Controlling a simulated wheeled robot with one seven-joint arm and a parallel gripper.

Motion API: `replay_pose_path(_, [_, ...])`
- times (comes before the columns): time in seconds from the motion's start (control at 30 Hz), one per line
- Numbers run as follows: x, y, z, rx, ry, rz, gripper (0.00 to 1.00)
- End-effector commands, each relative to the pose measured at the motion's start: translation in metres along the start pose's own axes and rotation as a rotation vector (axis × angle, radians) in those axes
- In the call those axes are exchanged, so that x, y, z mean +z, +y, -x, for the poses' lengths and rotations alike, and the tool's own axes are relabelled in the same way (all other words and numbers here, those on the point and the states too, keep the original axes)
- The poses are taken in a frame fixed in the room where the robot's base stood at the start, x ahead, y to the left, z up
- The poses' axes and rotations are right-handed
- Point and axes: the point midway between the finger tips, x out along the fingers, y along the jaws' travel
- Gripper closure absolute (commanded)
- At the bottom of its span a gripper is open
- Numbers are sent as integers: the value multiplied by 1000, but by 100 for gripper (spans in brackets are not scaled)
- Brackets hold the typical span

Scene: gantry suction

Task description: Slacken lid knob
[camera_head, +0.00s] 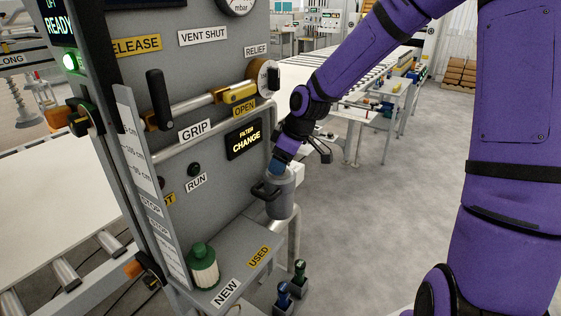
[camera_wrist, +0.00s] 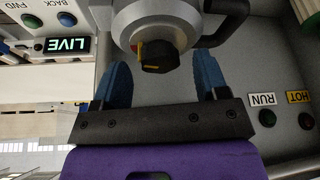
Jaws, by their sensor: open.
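The grey filter canister (camera_head: 281,198) is mounted on the right side of the grey panel, with a dark side handle (camera_head: 262,191). In the wrist view its round grey top (camera_wrist: 150,17) shows at the upper middle. The black lid knob (camera_wrist: 158,56) sits on it, with a yellow mark at its edge. My gripper (camera_wrist: 162,78) is open, its two blue fingers on either side of the knob with gaps. In the head view my gripper (camera_head: 284,162) is just above the canister and hides the knob.
A lit FILTER CHANGE display (camera_head: 245,142) is on the panel beside my gripper. Below, a shelf (camera_head: 224,262) marked NEW and USED holds a green-capped white filter (camera_head: 203,267). A yellow-sleeved lever (camera_head: 238,94) juts out above. Open floor lies to the right.

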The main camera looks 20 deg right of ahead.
Motion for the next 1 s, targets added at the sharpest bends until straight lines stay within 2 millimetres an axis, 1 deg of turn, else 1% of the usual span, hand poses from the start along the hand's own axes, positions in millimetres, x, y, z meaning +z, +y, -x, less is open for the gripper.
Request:
replay_pose_path(0.13, [0, 0, -5, -1, 0, 0, 33])
replay_pose_path(0.4, [0, 0, -5, 0, 0, 0, 33])
replay_pose_path(0.47, [0, 0, -5, 0, 0, 0, 47])
replay_pose_path(0.5, [0, 0, -5, 0, 0, 0, 56])
replay_pose_path(0.57, [0, 0, -5, 0, 0, 0, 70])
replay_pose_path(0.6, [0, 0, -5, 0, 0, 0, 79])
replay_pose_path(0.63, [0, 0, -5, 0, 0, 0, 82])
replay_pose_path(0.87, [0, 0, -5, -6, 0, 14, 82])
replay_pose_path(1.0, [0, 1, -5, -25, 1, 58, 82])
